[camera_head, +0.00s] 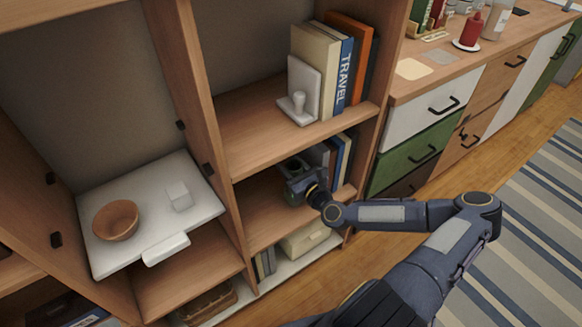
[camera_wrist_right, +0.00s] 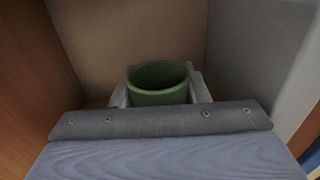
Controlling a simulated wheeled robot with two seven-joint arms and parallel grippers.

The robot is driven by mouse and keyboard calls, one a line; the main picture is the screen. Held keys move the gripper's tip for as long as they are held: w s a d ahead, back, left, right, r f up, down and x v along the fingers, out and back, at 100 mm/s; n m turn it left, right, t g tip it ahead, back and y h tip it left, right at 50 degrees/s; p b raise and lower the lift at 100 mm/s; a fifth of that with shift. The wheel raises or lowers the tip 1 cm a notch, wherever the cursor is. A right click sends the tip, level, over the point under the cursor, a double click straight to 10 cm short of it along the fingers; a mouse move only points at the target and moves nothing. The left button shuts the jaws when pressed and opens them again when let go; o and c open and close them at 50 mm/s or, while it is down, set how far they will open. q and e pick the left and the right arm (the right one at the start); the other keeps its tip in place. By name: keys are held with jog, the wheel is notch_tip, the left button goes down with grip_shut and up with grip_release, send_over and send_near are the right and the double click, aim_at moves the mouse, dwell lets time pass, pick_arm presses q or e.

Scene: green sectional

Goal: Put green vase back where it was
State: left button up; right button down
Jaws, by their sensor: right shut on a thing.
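The green vase (camera_wrist_right: 158,97) is a round, open-topped cup shape, upright between the two light fingers of my right gripper (camera_wrist_right: 160,90) in the right wrist view. The fingers are shut on its sides. In the head view the vase (camera_head: 293,168) shows as a dark opening inside the middle compartment of the shelf (camera_head: 262,208), with my right gripper (camera_head: 304,184) reaching in from the right. The gripper hides most of its body. I cannot tell whether its base touches the shelf board. My left gripper is not in view.
Books (camera_head: 343,160) stand right of the gripper in the same compartment. Above are more books (camera_head: 318,65) and a white bookend (camera_head: 302,95). A brown bowl (camera_head: 116,221) and a white block (camera_head: 178,196) sit on a white panel at left. The compartment's left side is clear.

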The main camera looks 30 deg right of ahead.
jog(key=c, duration=1.3)
grip_release()
jog(key=shift+f, duration=0.15)
jog(key=o, duration=0.5)
